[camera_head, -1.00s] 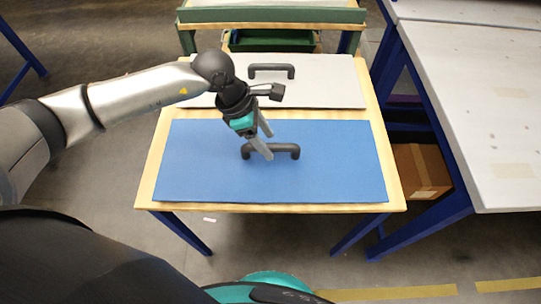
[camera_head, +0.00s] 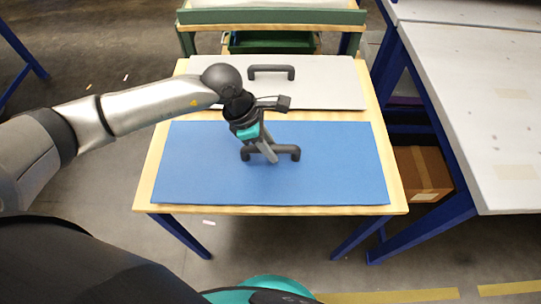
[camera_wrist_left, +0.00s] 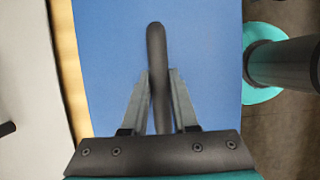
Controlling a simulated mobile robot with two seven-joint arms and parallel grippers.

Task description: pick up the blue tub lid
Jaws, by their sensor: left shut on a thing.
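The blue tub lid (camera_head: 210,180) lies flat at the front of the wooden table, with a dark bar handle (camera_head: 289,150) on top. My left gripper (camera_head: 271,157) comes down from above and is shut on that handle near its middle. In the left wrist view the fingers (camera_wrist_left: 160,95) sit on both sides of the handle (camera_wrist_left: 156,45), over the blue lid (camera_wrist_left: 205,50). The lid appears to rest on the table. My right gripper is not in view.
A grey lid (camera_head: 330,88) with its own dark handle (camera_head: 271,71) lies behind the blue one. The wooden table (camera_head: 398,200) shows a narrow rim. A grey-topped table (camera_head: 480,110) stands at the right, with a cardboard box (camera_head: 424,172) under it. A green bin (camera_head: 272,42) is at the back.

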